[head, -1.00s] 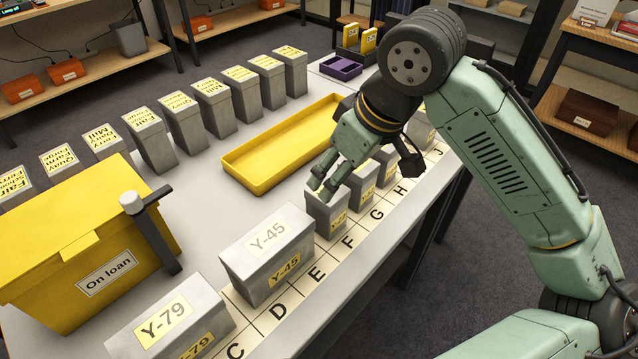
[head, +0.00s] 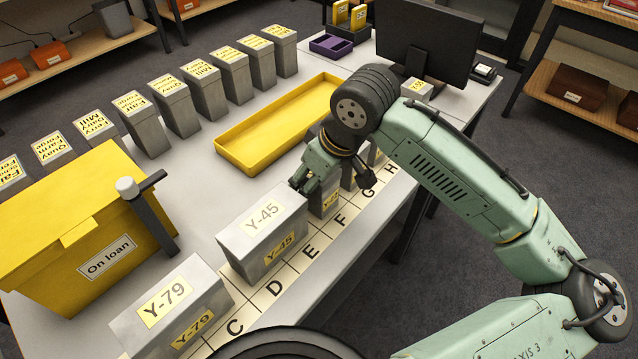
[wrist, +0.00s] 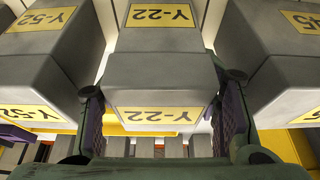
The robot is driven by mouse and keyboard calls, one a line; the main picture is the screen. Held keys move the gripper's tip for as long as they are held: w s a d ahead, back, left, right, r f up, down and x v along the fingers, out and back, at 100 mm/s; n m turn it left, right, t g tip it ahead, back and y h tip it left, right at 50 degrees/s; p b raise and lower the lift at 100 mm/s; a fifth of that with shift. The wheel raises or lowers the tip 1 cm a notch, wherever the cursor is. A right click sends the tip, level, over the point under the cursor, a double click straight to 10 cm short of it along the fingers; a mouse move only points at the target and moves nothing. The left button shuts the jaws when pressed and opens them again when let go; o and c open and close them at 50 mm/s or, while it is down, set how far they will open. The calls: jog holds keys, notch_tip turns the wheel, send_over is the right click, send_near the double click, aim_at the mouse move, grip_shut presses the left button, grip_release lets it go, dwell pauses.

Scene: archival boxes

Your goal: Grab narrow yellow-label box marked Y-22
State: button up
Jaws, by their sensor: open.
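The narrow grey box Y-22 (wrist: 160,75) fills the middle of the wrist view, with yellow labels on its top and front. My gripper (wrist: 160,118) is open, with one purple-padded finger on each side of the box's near part. I cannot tell whether the pads touch it. In the head view my gripper (head: 306,183) is low over box Y-22 (head: 323,204), whose top is mostly hidden by the fingers.
The wider box Y-45 (head: 263,238) stands close on one side; box Y-52 (wrist: 38,60) is on the other. Box Y-79 (head: 172,305) is nearer. A yellow tray (head: 235,160) and a yellow "On loan" bin (head: 75,235) stand behind. A monitor (head: 425,40) is at the far end.

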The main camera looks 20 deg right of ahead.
jog(key=shift+c, duration=0.2)
jog(key=c, duration=1.1)
